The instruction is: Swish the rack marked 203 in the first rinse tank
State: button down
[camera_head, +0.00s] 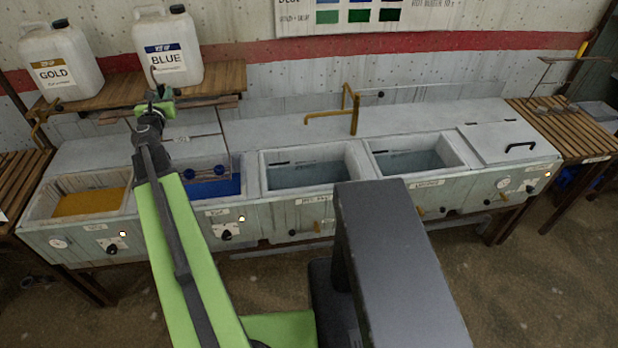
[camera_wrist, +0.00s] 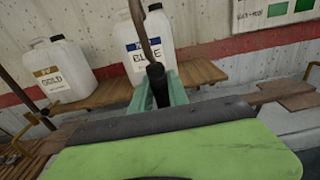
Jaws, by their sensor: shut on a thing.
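My gripper (camera_head: 152,108) is above and behind the blue tank in the head view. It is shut on the rack's dark grip, which shows in the wrist view (camera_wrist: 157,84) between the teal fingers, with a brown rod rising from it. The rack (camera_head: 229,150) appears as a thin wire frame hanging over the blue tank (camera_head: 232,190), with small dark blue pieces low near the blue liquid. I cannot tell whether they touch it. No number is readable on the rack. The first grey-water tank (camera_head: 264,172), right of the blue one, is open and empty of racks.
The gold tank (camera_head: 40,208) is left of the blue one. A second grey-water tank (camera_head: 455,148) and a lidded unit (camera_head: 505,143) stand to the right. A brass tap (camera_head: 354,112) rises behind the first grey-water tank. GOLD (camera_head: 62,62) and BLUE (camera_head: 168,50) jugs stand on the shelf.

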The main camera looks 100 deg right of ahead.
aim_at(158, 86)
jog(key=shift+r+p, duration=1.55)
jog(key=shift+r, duration=0.4)
jog(key=shift+f, duration=0.1)
jog(key=shift+r+p, duration=0.2)
jog(key=shift+p, duration=0.25)
jog(key=shift+f+y, duration=0.2)
jog(key=shift+y, duration=0.1)
jog(key=shift+f, duration=0.1)
